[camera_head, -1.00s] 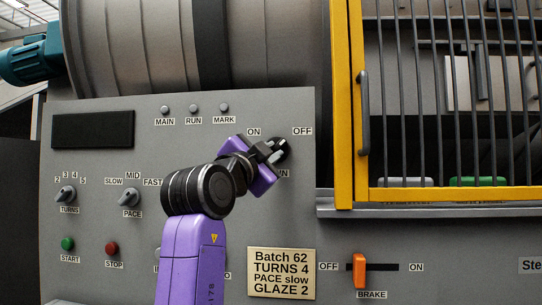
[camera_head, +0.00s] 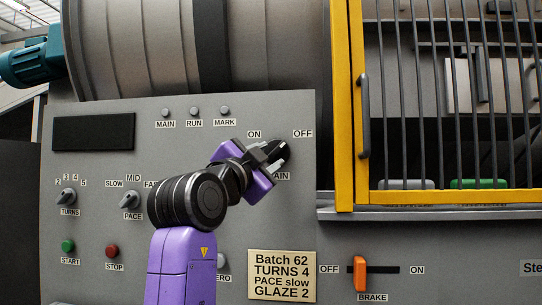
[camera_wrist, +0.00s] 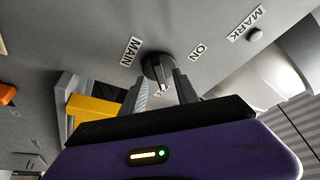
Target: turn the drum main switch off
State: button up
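The main switch is a round dark rotary knob (camera_head: 284,149) on the grey panel, between the ON and OFF labels and above the partly covered MAIN label. My purple gripper (camera_head: 274,154) is at the knob and hides part of it. In the wrist view the knob (camera_wrist: 157,68) sits between the tips of my gripper (camera_wrist: 160,82). The two fingers stand apart, one on each side of its raised grip, and a gap seems to show beside it. Which way the knob points is hard to tell.
Indicator lamps (camera_head: 195,110) sit above left of the switch. The TURNS knob (camera_head: 66,197), PACE knob (camera_head: 130,199) and START and STOP buttons are to the left. A yellow barred gate (camera_head: 343,120) stands close on the right. The orange BRAKE lever (camera_head: 360,274) is below right, at its OFF end.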

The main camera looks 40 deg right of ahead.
jog(key=v, duration=0.5)
jog(key=shift+s+a+f, duration=0.15)
jog(key=shift+a, duration=0.1)
dwell(0.3)
